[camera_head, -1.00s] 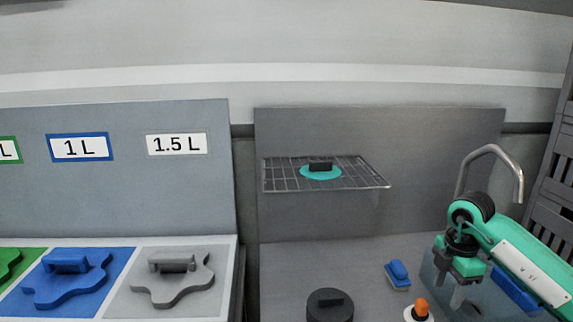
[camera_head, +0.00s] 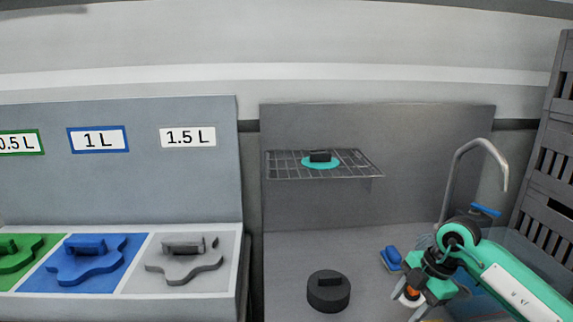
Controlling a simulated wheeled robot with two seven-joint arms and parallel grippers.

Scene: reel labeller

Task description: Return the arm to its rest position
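My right arm comes in from the lower right, green with a white panel. My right gripper (camera_head: 414,295) points down over the counter at the lower right, in front of the sink. An orange-and-white item (camera_head: 410,297) shows right at its fingers and is partly hidden by them. Whether the fingers are open or closed, or touch that item, is not clear. My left arm and gripper are out of view.
A blue sponge-like block (camera_head: 391,258) lies just left of the gripper. A dark round weight (camera_head: 328,291) stands on the counter. A wire shelf (camera_head: 358,169) holds a teal disc (camera_head: 320,163). A curved tap (camera_head: 503,172) rises behind the arm. Handled pieces lie in the coloured bays at left.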

